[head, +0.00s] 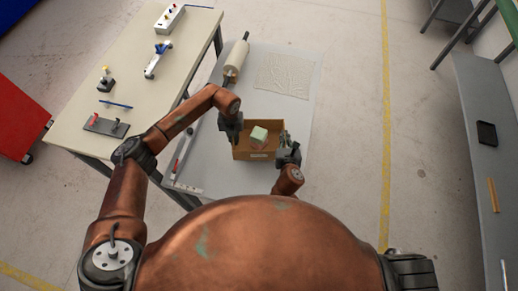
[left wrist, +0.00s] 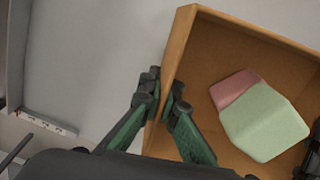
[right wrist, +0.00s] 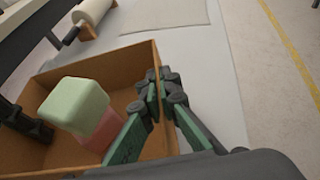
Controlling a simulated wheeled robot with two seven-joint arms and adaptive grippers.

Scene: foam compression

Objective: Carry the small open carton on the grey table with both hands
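The small open carton (head: 243,154) is brown and stands over the grey table (head: 215,176); I cannot tell whether it touches the tabletop. Inside are a pale green foam block (left wrist: 262,122) and a pink block (left wrist: 235,88), the green one leaning on the pink. My left gripper (left wrist: 163,88) is closed on the carton's left wall, one finger outside and one inside. My right gripper (right wrist: 160,90) is closed on the right wall in the same way. In the head view, the left gripper (head: 231,125) and right gripper (head: 286,143) flank the carton.
A roll (head: 236,58) and a flat textured sheet (head: 286,75) lie at the grey table's far end. A cream bench (head: 125,60) with small tools stands to the left. A grey bench (head: 482,120) stands far right. Bare floor lies between.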

